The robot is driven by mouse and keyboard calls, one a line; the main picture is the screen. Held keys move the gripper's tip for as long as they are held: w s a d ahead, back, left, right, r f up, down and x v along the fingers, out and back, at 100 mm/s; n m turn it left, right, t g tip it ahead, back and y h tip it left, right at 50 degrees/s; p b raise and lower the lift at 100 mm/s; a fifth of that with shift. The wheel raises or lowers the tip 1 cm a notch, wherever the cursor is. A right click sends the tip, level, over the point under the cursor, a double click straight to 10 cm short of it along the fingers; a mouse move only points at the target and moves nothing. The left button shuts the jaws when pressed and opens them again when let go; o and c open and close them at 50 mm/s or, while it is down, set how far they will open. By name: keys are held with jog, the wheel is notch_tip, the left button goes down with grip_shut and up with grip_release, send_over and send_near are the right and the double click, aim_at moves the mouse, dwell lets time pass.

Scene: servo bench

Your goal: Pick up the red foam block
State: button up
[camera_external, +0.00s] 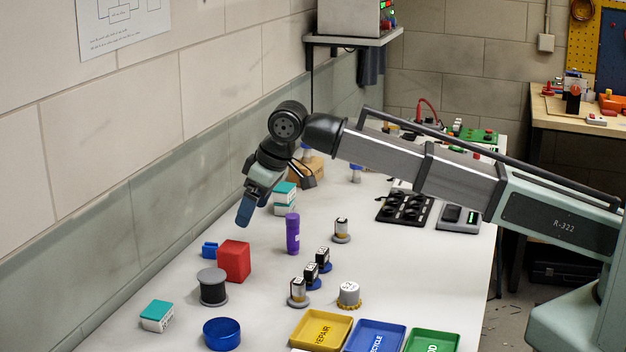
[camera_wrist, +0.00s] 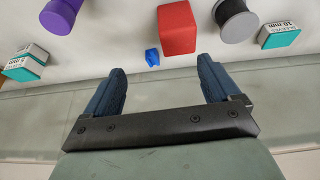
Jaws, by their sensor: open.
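The red foam block (camera_external: 234,261) stands on the white bench, close to the wall side. In the wrist view the red foam block (camera_wrist: 177,28) shows at the top, beyond my fingertips and between their lines. My gripper (camera_external: 245,212) hangs above the bench, higher than the block and apart from it. In the wrist view my gripper (camera_wrist: 160,72) has its two blue fingers spread wide with nothing between them.
A small blue piece (camera_external: 209,250) lies beside the block. A dark spool (camera_external: 212,287) stands just in front of it. A purple cylinder (camera_external: 292,233) stands to the right. Coloured trays (camera_external: 322,329) line the front. The wall (camera_external: 90,262) runs close behind.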

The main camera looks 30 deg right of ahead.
aim_at(236, 248)
jog(key=a+f, duration=0.1)
jog(key=f, duration=0.1)
jog(key=a+f, duration=0.2)
jog(key=f, duration=0.1)
jog(key=a+f, duration=0.1)
jog(key=f, duration=0.1)
jog(key=shift+s+a+f, duration=0.15)
jog(key=shift+s+f, duration=0.2)
jog(key=shift+w+x, duration=0.1)
jog(key=shift+x, duration=1.25)
jog(key=shift+w+x, duration=0.15)
jog(key=shift+x, duration=1.15)
jog(key=shift+c, duration=0.2)
jog(key=shift+r, duration=0.1)
jog(key=c, duration=1)
jog(key=shift+r, duration=0.1)
